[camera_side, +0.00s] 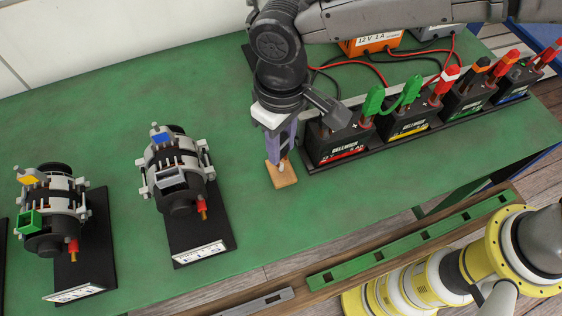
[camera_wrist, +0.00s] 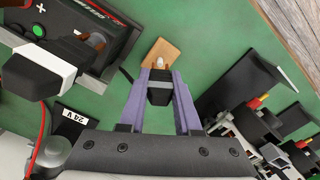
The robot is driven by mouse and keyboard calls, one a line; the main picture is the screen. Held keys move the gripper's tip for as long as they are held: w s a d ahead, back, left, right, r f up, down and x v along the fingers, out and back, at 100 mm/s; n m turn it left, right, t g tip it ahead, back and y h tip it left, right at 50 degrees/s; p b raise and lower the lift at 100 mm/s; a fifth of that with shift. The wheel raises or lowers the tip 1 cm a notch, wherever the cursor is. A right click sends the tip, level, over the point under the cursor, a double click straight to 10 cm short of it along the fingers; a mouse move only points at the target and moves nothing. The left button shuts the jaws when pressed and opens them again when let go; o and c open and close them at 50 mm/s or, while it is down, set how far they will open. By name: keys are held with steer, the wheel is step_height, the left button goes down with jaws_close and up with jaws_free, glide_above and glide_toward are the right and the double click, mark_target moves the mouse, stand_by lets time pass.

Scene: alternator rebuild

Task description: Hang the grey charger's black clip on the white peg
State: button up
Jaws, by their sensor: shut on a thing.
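My gripper (camera_wrist: 160,78) has purple fingers and is shut on a black clip (camera_wrist: 160,92). In the side view my gripper (camera_side: 280,158) points down over a small wooden block (camera_side: 283,178), and the clip is mostly hidden by the fingers. The white peg (camera_wrist: 159,62) stands on the block, which also shows in the wrist view (camera_wrist: 166,45). The peg's end shows just beyond the clip; I cannot tell whether they touch. The grey charger (camera_side: 436,32) is at the top right of the side view, partly hidden by my arm.
An orange charger (camera_side: 371,43) stands beside the grey one. Several dark batteries (camera_side: 340,146) with coloured clips stand in a row right of my gripper. Two alternators (camera_side: 180,185) (camera_side: 55,210) on black stands are to the left. The green bench is clear in front of the block.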

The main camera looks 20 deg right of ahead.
steer(key=shift+f, duration=1)
steer(key=o, duration=1)
steer(key=shift+r, duration=4.3)
